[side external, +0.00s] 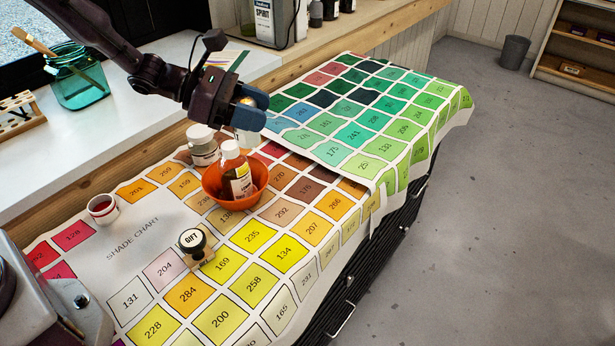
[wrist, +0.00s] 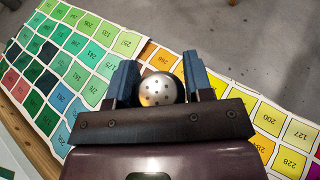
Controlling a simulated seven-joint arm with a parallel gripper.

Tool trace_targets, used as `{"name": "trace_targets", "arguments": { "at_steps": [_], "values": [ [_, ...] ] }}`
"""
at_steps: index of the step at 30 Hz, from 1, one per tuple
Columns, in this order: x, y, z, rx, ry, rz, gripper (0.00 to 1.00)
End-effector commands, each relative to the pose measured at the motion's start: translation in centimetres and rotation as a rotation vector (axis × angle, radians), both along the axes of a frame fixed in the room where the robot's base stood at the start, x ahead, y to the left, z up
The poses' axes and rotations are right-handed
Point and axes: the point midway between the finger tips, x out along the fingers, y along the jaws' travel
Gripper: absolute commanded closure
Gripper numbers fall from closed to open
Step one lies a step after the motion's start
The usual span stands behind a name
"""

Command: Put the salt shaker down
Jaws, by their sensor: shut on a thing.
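The salt shaker shows its round silver top with dark holes (wrist: 158,90) between my fingers in the wrist view. My gripper (wrist: 160,75) is shut on it, with one blue finger on each side. In the side view my gripper (side external: 246,107) is above the back middle of the chart cloth, behind the orange bowl. Part of the shaker (side external: 246,136) shows below the fingers there, partly hidden by them and by the bottle in front. It looks upright. I cannot tell whether its base touches the cloth.
The orange bowl (side external: 236,199) holds a white-capped bottle (side external: 238,176). A white-lidded jar (side external: 203,150) stands close behind it. The green part of the chart cloth (side external: 357,125) is clear on the right.

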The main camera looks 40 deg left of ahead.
Motion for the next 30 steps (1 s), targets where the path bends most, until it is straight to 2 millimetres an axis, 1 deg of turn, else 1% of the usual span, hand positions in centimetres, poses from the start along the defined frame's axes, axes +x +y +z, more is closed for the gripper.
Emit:
{"name": "trace_targets", "arguments": {
  "at_steps": [2,4,9,14,17,24,26,27,30],
  "values": [
    [0.9,0.5,0.5,0.0,-0.003,0.064,0.81],
    [1.0,0.5,-0.9,-0.003,0.006,0.068,0.81],
    [1.0,0.5,-3.4,-0.003,0.002,0.065,0.81],
    [1.4,0.4,-4.7,-0.001,-0.002,0.061,0.81],
    [2.9,0.2,-5.5,-0.001,-0.003,0.062,0.81],
    [8.3,-0.7,-8.0,0.0,-0.005,0.06,0.81],
    [9.6,-0.9,-8.5,0.0,-0.005,0.06,0.81],
    [10.3,-1.0,-9.0,0.0,-0.004,0.059,0.81],
    [11.8,-1.3,-11.3,-0.001,-0.001,0.061,0.81]
  ]
}}
